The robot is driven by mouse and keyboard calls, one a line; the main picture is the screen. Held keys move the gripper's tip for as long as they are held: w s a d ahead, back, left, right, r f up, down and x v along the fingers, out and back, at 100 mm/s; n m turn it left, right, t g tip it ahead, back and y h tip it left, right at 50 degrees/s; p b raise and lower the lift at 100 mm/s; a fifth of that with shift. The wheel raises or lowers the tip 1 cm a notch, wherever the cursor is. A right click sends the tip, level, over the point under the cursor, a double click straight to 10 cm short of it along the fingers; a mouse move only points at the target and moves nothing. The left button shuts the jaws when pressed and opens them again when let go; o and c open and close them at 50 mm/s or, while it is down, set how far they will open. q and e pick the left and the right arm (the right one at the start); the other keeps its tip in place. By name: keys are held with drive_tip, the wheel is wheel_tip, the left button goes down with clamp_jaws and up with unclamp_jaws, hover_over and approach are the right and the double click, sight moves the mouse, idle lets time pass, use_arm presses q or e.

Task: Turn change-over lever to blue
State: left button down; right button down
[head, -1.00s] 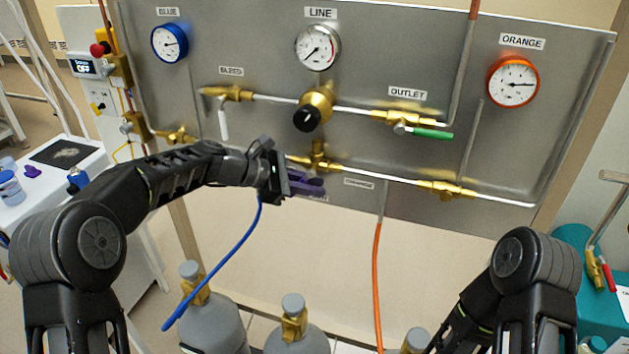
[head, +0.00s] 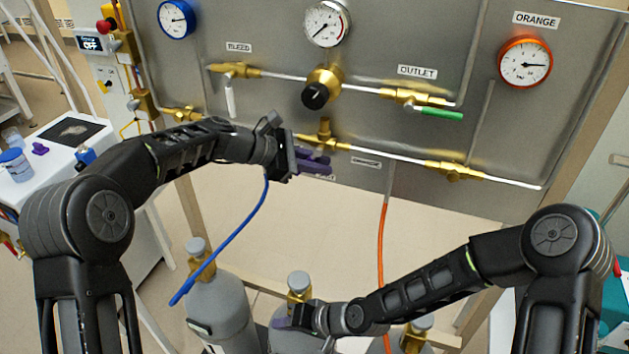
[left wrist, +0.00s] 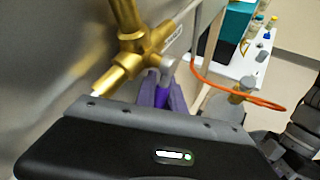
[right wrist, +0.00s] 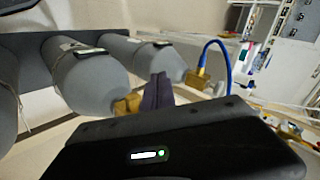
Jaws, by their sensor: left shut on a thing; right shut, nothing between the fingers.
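The brass change-over valve (head: 325,132) sits low on the grey panel, between brass fittings on a horizontal pipe. In the left wrist view its brass body (left wrist: 135,45) is just beyond my fingers. My left gripper (head: 316,165) is at this valve, below its body, and its purple fingers are shut on the lever. My right gripper (head: 283,323) is shut and empty, low by the middle gas cylinder's neck. Its fingers (right wrist: 158,90) show in the right wrist view.
Gas cylinders (head: 220,300) stand below the panel. A blue hose (head: 235,242) and an orange hose (head: 381,245) hang in front. The green outlet handle (head: 441,114), white bleed handle (head: 230,100) and black regulator knob (head: 315,95) stick out above. A white bench (head: 60,165) is at left.

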drive_tip(key=w+d+r+m+t+y, duration=0.1)
drive_tip(key=w+d+r+m+t, duration=0.2)
drive_tip(key=w, duration=0.4)
drive_tip(key=w+r+m+t+y, duration=0.2)
drive_tip(key=w+r+m+t, duration=0.25)
drive_tip(key=w, duration=0.25)
drive_tip(key=w+d+r+m+t+y, duration=0.1)
drive_tip(key=d+r+m+t, duration=0.7)
drive_tip(key=d, duration=0.3)
drive_tip(key=shift+t, duration=0.55)
drive_tip(key=shift+r, duration=0.1)
drive_tip(key=s+a+r+x, duration=0.1)
drive_tip(key=a+x, duration=0.1)
drive_tip(key=x, duration=1.1)
drive_tip(key=shift+s, duration=0.45)
